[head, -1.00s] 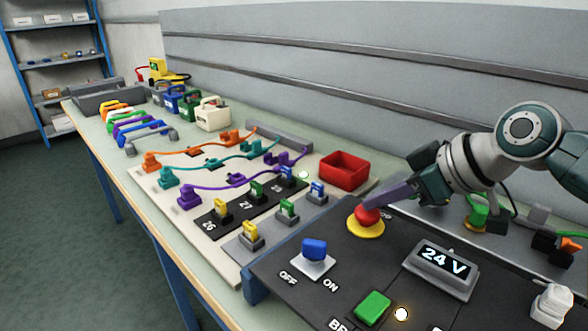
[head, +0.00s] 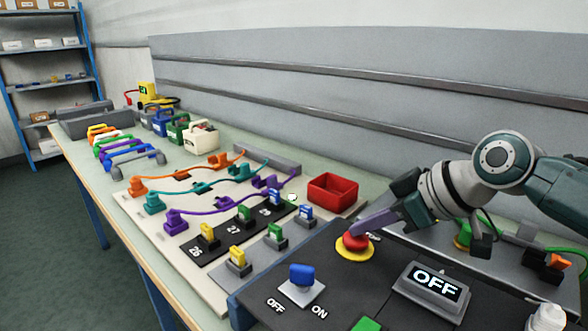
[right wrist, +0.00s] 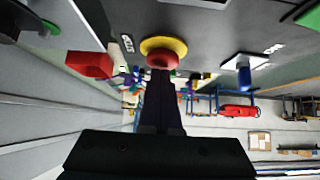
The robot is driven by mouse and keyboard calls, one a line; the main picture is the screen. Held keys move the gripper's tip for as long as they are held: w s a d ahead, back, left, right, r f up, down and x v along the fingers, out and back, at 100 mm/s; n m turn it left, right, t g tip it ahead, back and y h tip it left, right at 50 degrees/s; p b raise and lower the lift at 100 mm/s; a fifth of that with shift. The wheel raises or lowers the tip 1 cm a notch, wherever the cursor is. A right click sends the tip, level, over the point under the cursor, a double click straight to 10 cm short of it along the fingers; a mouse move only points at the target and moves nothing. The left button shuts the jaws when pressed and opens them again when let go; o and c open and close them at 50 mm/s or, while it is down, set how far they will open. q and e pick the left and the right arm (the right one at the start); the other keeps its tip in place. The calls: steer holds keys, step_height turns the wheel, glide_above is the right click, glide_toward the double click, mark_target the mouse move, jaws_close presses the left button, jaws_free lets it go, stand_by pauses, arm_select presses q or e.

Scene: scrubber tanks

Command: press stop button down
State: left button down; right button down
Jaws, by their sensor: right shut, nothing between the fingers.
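The stop button (head: 355,241) is a red mushroom head on a yellow ring, on the dark control panel (head: 345,285). My right gripper (head: 356,233) is shut and empty, with its fingertips against the top of the red head. In the right wrist view the fingers reach to the red button (right wrist: 160,60), with its yellow ring behind it. The display (head: 436,284) beside the button reads OFF. My left gripper is not in view.
A blue switch (head: 302,275) marked OFF and ON and a green button (head: 366,325) are on the same panel. A red bin (head: 332,192) stands behind the panel.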

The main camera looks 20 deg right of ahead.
mark_target(364, 239)
step_height(364, 239, up, 5)
steer(key=p, duration=0.3)
steer(key=shift+f, duration=0.2)
steer(key=v, duration=0.9)
steer(key=shift+s+d, duration=0.2)
steer(key=shift+d, duration=0.05)
steer(key=shift+p, duration=0.3)
steer(key=s+a+f+m+g+h+p, duration=0.1)
steer(key=s+a+f+g, duration=0.1)
steer(key=s+a, duration=0.6)
steer(key=s+a+f+m+g+h+p, duration=0.1)
steer(key=s+a+f+g+h, duration=0.2)
steer(key=s, duration=0.8)
step_height(364, 239, up, 39)
steer(key=a+p, duration=0.1)
steer(key=p, duration=3.7)
steer(key=shift+s+f+m+y, duration=0.2)
steer(key=shift+s+m+y, duration=0.1)
steer(key=shift+s+y, duration=0.1)
